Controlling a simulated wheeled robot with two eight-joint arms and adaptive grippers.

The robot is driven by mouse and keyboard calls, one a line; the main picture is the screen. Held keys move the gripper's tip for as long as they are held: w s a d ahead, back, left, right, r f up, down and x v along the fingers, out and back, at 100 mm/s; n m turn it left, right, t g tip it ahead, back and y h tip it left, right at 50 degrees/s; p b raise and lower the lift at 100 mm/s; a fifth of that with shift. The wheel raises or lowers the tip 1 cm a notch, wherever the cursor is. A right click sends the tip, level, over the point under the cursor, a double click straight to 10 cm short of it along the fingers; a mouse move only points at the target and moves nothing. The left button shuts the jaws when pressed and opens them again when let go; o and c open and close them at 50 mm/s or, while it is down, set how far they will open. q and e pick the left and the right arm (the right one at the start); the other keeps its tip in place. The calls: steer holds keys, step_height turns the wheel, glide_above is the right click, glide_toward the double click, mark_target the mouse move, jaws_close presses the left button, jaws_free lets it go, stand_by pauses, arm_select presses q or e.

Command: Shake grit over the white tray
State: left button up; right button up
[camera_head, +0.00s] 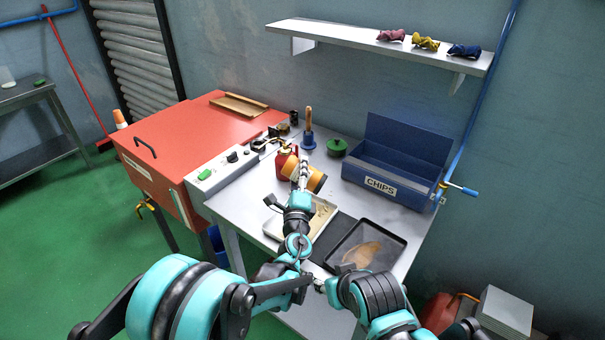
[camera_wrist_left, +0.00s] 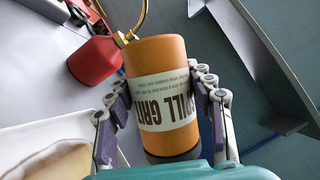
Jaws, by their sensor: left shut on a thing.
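My left gripper (camera_head: 303,172) is shut on an orange grit shaker (camera_head: 317,181) and holds it tilted above the table, near the far edge of the white tray (camera_head: 272,229). In the left wrist view the shaker (camera_wrist_left: 158,60) sits between both fingers, with a white label partly reading "GRIT". The white tray (camera_wrist_left: 18,140) shows at lower left there with a tan patch (camera_wrist_left: 62,163) in it. My left arm hides part of the tray in the head view. My right gripper (camera_head: 320,284) is low near the table's front edge; its fingers cannot be made out.
A black tray (camera_head: 398,236) with a tan pile lies right of the white tray. A blue CHIPS box (camera_head: 397,188) stands behind it. A red can (camera_head: 281,163), a blue handbell (camera_head: 308,141) and a green round item (camera_head: 337,147) stand at the back. A red cabinet (camera_head: 195,140) is left.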

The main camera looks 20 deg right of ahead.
arm_select(q)
steer(key=shift+w+a, duration=0.9)
steer(key=shift+w, duration=0.1)
stand_by(0.4)
steer(key=shift+s+a, duration=1.5)
steer(key=shift+a, duration=0.25)
steer(key=shift+s+a, duration=1.5)
steer(key=shift+a, duration=0.2)
steer(key=shift+s+a, duration=1.45)
steer(key=shift+a, duration=0.25)
